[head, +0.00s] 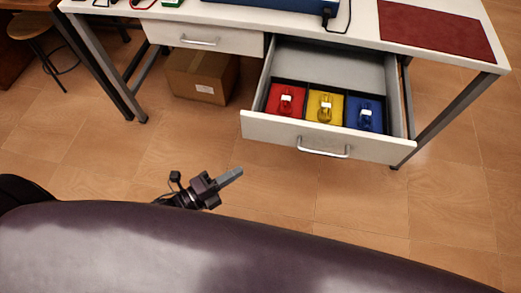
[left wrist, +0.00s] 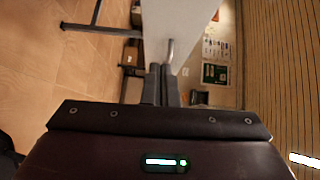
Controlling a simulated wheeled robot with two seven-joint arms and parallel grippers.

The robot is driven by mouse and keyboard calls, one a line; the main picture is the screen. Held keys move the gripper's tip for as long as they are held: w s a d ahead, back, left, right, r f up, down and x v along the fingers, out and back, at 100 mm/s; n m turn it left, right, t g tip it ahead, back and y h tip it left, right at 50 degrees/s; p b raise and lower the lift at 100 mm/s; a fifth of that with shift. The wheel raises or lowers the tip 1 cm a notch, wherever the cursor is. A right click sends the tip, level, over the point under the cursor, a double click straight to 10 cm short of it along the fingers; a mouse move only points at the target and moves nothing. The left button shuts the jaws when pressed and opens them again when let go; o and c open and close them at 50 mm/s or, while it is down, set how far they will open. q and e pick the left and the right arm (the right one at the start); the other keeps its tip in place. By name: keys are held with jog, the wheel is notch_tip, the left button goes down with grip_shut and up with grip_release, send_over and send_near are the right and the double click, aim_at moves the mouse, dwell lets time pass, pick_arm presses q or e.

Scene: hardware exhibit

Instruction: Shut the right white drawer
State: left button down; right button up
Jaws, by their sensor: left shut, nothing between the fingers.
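The right white drawer (head: 320,138) is pulled well out from under the white table in the head view. Its front carries a silver bar handle (head: 324,153). Inside are red, yellow and blue compartments, each with a small labelled item. My left gripper (head: 232,176) is shut and empty, in front of the drawer and below its left end in the picture, apart from it. In the left wrist view the shut fingers (left wrist: 164,84) point toward a white panel (left wrist: 180,25) with a metal handle; which drawer it is I cannot tell. My right gripper is not in view.
The left white drawer (head: 203,37) is shut. The white table (head: 350,25) has dark metal legs and bears a blue case (head: 262,4) and a red mat (head: 436,30). A cardboard box (head: 201,76) stands on the floor beneath. The tiled floor before the drawer is clear.

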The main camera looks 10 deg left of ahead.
pick_arm(q)
jog(key=r, duration=0.1)
send_near(284, 135)
jog(key=shift+m+h, duration=0.3)
jog(key=shift+m, duration=0.1)
jog(key=x, duration=0.5)
jog(key=shift+w+d+f, duration=0.15)
jog(key=shift+w+f, duration=0.05)
jog(key=shift+w, duration=0.15)
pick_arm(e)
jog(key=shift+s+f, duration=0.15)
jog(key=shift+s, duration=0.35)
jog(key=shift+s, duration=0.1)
